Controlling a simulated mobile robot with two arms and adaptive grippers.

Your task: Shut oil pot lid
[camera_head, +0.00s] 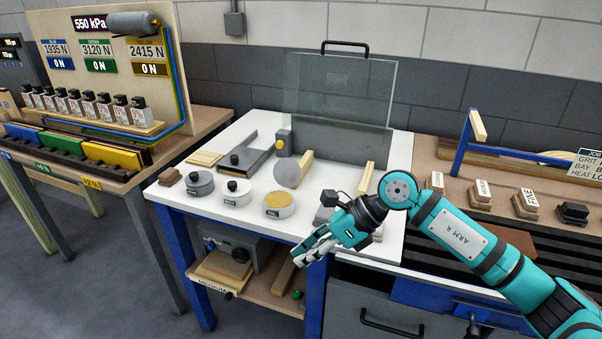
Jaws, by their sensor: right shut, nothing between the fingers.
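The open round pot (278,211) stands near the front of the white table, with golden content showing. I take it for the oil pot, though its label is too small to read. A grey round lid (288,174) stands tilted up at its back edge. Whether a hinge joins them I cannot tell. My right gripper (302,255) is shut and empty, at the table's front edge to the right of and nearer than the pot, apart from it. My right arm and wrist hide part of the table's right side. My left gripper is not in view.
A clear upright panel (340,90) rises behind. A yellow-knobbed grey block (284,142) and wooden pieces stand near the lid. Stamped blocks (525,205) lie right.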

